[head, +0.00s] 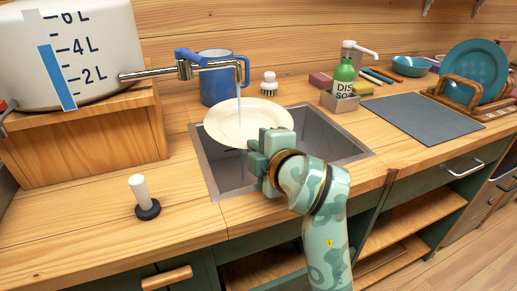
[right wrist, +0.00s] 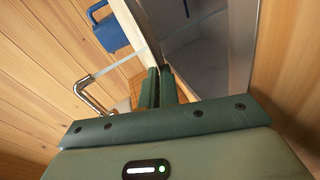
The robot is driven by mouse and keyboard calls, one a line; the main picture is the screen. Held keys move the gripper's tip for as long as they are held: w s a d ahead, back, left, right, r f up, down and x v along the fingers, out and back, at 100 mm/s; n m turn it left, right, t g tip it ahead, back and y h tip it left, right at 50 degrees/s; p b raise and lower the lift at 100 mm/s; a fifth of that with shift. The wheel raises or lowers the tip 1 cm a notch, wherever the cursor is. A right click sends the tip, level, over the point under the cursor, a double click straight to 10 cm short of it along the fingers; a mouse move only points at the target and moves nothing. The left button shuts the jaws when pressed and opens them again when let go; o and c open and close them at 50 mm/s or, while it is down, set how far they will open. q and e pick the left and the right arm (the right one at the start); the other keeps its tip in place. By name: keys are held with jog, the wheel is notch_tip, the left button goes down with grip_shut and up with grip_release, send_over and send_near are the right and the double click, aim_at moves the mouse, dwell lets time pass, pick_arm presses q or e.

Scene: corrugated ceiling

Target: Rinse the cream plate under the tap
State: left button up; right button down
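The cream plate (head: 222,122) is held roughly level above the left part of the sink (head: 335,137), under the tap (head: 205,65). A thin stream of water (head: 239,96) runs from the spout onto the plate. My right gripper (head: 262,148) is shut on the plate's near right rim. In the right wrist view the plate (right wrist: 138,32) shows nearly edge-on, running to between the fingers (right wrist: 161,86), with the water stream (right wrist: 118,66) meeting it. The tap (right wrist: 92,98) shows there too. My left gripper is not in view.
A blue mug (head: 216,80) and a brush (head: 269,84) stand behind the plate. The water tank (head: 75,50) sits on a wooden stand (head: 85,140) at left. A soap bottle (head: 344,75), grey mat (head: 422,118) and rack with a teal plate (head: 472,72) are at right. A white-handled stopper (head: 143,195) stands front left.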

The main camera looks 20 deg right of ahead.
dwell(0.4)
jog(key=shift+w+d, duration=0.3)
jog(key=shift+d, duration=0.2)
jog(key=shift+s+d+p, duration=0.2)
jog(key=shift+s+d, duration=0.5)
jog(key=shift+s, duration=0.45)
jog(key=shift+s+d+p, duration=0.2)
jog(key=shift+s+d, duration=0.5)
jog(key=shift+s, duration=0.45)
jog(key=shift+s+d+p, duration=0.2)
jog(key=shift+s+d, duration=0.5)
jog(key=shift+s, duration=0.45)
